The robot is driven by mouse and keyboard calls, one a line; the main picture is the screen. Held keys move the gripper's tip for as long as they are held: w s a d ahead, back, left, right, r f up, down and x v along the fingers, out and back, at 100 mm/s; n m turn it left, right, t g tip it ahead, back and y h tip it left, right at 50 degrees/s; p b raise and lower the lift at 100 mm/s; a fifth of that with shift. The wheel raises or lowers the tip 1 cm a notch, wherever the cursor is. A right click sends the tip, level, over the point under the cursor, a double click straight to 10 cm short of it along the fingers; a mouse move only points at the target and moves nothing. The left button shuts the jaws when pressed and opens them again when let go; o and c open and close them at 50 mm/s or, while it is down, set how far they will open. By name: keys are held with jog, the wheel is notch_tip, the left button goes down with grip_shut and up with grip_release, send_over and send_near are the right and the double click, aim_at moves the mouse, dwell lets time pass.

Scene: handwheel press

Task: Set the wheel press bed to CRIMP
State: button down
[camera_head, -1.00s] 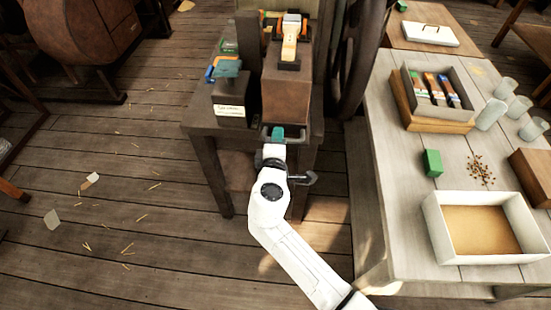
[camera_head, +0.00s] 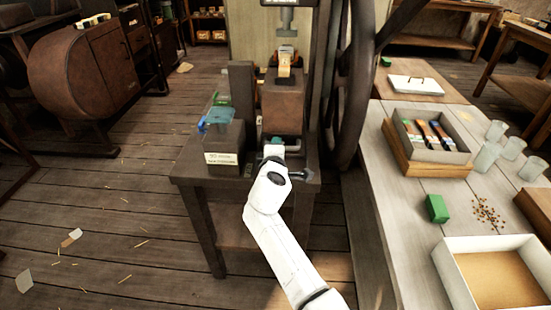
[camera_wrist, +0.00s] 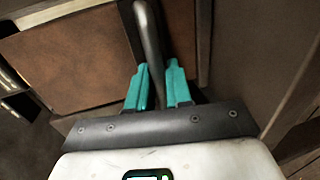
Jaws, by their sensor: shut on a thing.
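The wheel press (camera_head: 322,70) stands on a dark wooden stand, with a large dark handwheel (camera_head: 357,75) on its right side. A brown bed block (camera_head: 283,108) sits low in the press, under a grey ram (camera_head: 287,20). A tool with an orange and white top (camera_head: 284,62) lies on the block. My gripper (camera_head: 277,144) is at the block's front. In the wrist view, my teal fingers (camera_wrist: 159,85) are shut on a grey handle bar (camera_wrist: 148,40). No CRIMP marking is readable, and my wrist covers part of the handle.
A dark box with a white label (camera_head: 221,158) stands on the stand, left of the block, with teal and blue tools (camera_head: 217,115) on top. At right, a pale table (camera_head: 400,215) holds a brush tray (camera_head: 436,152), a green block (camera_head: 437,208) and glasses.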

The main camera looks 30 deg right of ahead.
jog(key=shift+w+d, duration=0.15)
jog(key=shift+w, duration=0.1)
jog(key=c, duration=1.2)
grip_release()
jog(key=shift+w+d, duration=0.1)
jog(key=shift+d, duration=0.05)
jog(key=p+v, duration=0.1)
jog(key=v, duration=1)
jog(key=shift+w, duration=0.1)
